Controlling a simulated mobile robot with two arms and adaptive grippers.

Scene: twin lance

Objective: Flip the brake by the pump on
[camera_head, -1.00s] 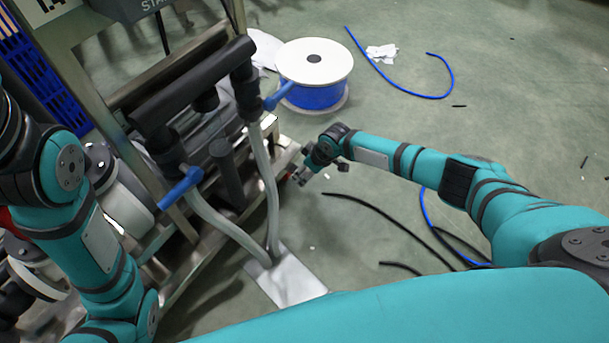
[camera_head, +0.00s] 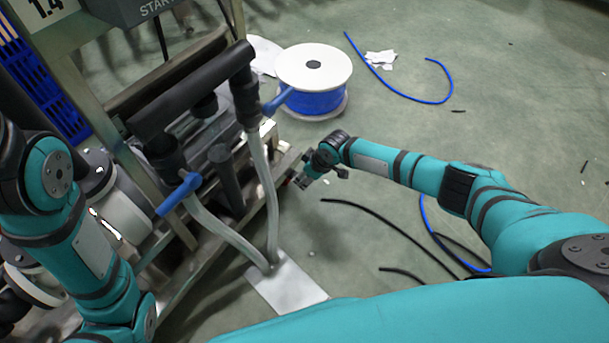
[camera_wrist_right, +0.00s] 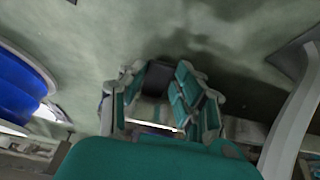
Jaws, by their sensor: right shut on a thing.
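The pump frame (camera_head: 221,67) stands at the left of the head view, with thick black pipes, two grey hoses and blue lever handles (camera_head: 180,194). My right gripper (camera_head: 301,181) is low at the right edge of this frame's base. In the right wrist view its two fingers (camera_wrist_right: 168,85) are shut on a small part that they mostly hide. I cannot make out the brake clearly; a small reddish spot shows beside the fingertips in the head view. My left arm (camera_head: 85,240) is at the left; its gripper is out of the picture.
A white-topped reel of blue hose (camera_head: 314,70) stands behind my right gripper. A pale plate (camera_head: 287,287) lies on the floor under the hose ends. Black cables (camera_head: 385,216) and a blue tube (camera_head: 433,99) lie on the otherwise fairly open green floor to the right.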

